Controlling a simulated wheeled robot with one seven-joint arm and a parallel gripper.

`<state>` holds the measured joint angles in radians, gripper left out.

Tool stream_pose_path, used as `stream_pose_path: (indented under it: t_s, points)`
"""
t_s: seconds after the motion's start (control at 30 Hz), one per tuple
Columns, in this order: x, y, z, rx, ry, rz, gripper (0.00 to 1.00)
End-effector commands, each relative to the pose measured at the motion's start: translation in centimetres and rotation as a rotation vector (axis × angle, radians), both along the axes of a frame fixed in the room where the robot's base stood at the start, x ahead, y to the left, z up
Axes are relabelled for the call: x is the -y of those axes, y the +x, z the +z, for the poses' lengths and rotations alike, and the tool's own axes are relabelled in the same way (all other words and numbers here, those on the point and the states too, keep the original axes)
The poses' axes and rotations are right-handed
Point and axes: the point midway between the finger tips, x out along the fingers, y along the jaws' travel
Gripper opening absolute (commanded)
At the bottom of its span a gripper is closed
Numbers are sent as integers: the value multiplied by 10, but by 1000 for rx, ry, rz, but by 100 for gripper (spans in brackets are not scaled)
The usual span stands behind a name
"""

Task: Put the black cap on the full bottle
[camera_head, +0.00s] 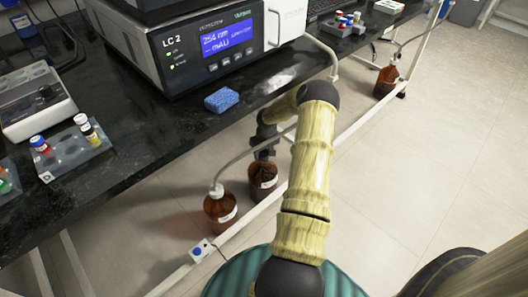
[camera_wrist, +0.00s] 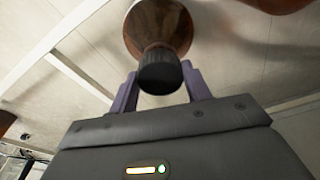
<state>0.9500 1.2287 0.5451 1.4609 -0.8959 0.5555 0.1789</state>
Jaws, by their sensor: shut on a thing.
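My gripper (camera_head: 265,150) reaches down beside the bench, at the top of a brown bottle (camera_head: 262,182) on the floor. In the wrist view, its purple fingers (camera_wrist: 160,76) are shut on the black cap (camera_wrist: 160,72), one on each side. The brown bottle (camera_wrist: 158,28) is directly behind the cap, with its neck end lined up with it. I cannot tell whether the cap is seated on the neck or just in front of it. In the head view my gripper hides the cap and the bottle's top.
A brown bottle with a white cap and tube (camera_head: 220,209) stands close on the left. Another tubed bottle (camera_head: 387,80) is farther back. The black bench (camera_head: 150,130) with an instrument (camera_head: 205,50) and a blue sponge (camera_head: 221,100) is on the left. A white frame rail (camera_head: 350,130) runs beside the bottles.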

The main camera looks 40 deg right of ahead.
Motion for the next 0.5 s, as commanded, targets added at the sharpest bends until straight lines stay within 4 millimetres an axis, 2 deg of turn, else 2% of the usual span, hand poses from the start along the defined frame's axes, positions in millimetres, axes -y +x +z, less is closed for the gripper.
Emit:
stream_pose_path:
  t_s: [0.07,0.5]
  points:
    - [-3,5,5,7,-4,9,27]
    - [-4,8,0,7,-4,10,27]
